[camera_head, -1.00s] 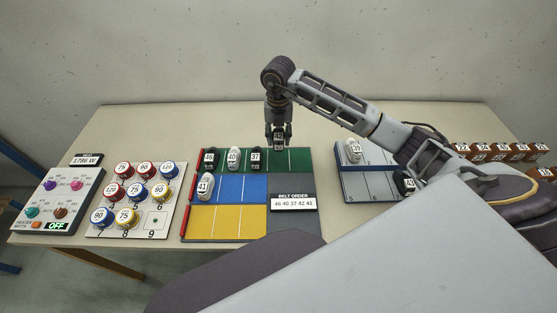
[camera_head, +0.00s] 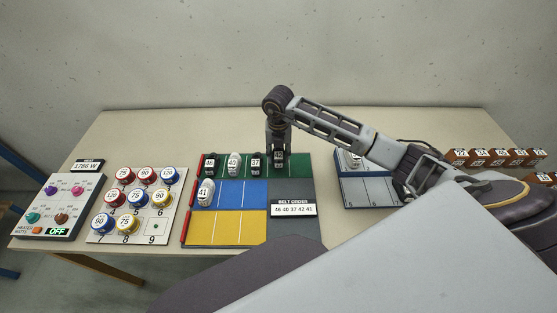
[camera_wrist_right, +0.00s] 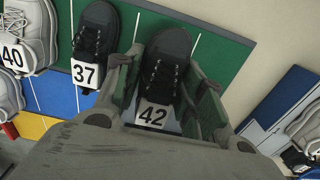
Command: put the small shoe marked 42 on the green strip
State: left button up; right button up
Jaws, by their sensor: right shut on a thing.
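The small dark shoe marked 42 (camera_head: 279,163) is at the right part of the green strip (camera_head: 299,163), just right of the shoe marked 37 (camera_head: 255,163). My right gripper (camera_head: 279,153) is shut on it from above. In the right wrist view the shoe marked 42 (camera_wrist_right: 166,62) lies between the two fingers of my right gripper (camera_wrist_right: 165,95), its white label showing, with the green strip (camera_wrist_right: 225,62) behind it. I cannot tell whether its sole touches the strip. My left gripper is not in view.
Shoes marked 46 (camera_head: 210,163) and 40 (camera_head: 233,164) stand on the green strip to the left. A shoe marked 41 (camera_head: 205,193) stands on the blue strip (camera_head: 244,197). The yellow strip (camera_head: 225,229) is bare. A belt order sign (camera_head: 293,208) reads 46 40 37 42 41.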

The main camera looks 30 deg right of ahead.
jog(key=shift+f, duration=1.85)
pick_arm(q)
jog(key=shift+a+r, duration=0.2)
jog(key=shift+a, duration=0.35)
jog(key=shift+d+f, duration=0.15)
pick_arm(e)
jog(key=shift+f, duration=0.15)
jog(key=o, duration=1)
